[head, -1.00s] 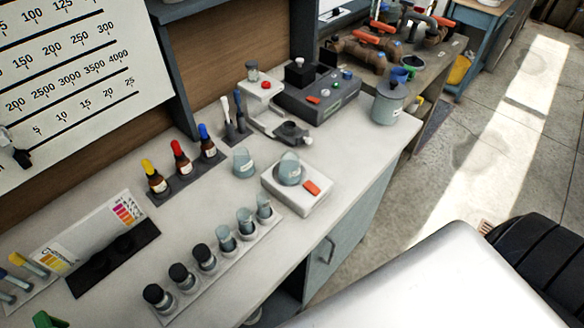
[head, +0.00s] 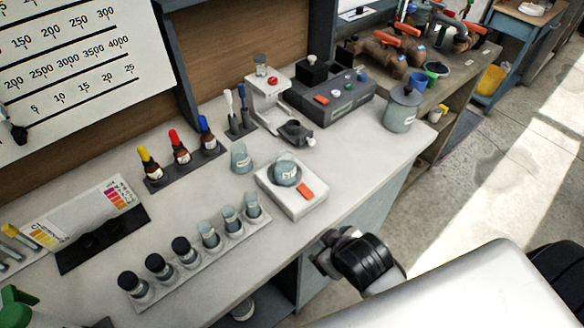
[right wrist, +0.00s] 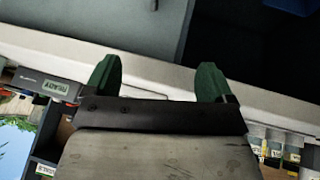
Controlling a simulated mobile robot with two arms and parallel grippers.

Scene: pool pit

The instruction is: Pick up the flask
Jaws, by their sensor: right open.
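A rounded glass vessel with a label, which looks like the flask (head: 285,174), stands on a white stirrer plate (head: 292,208) with an orange switch on the bench. A similar clear glass vessel (head: 240,159) stands just behind and left of it. In the right wrist view my right gripper (right wrist: 159,68) is open, its two green fingers apart with nothing between them. In the head view my dark right arm (head: 360,260) shows off the bench's front edge, lower right of the flask and apart from it.
A row of vials (head: 186,252) stands left of the stirrer plate. Dropper bottles (head: 180,150), a white instrument (head: 268,100) and a grey meter (head: 330,92) stand behind. A grey lidded jar (head: 402,108) is at right. Bench between stirrer and jar is clear.

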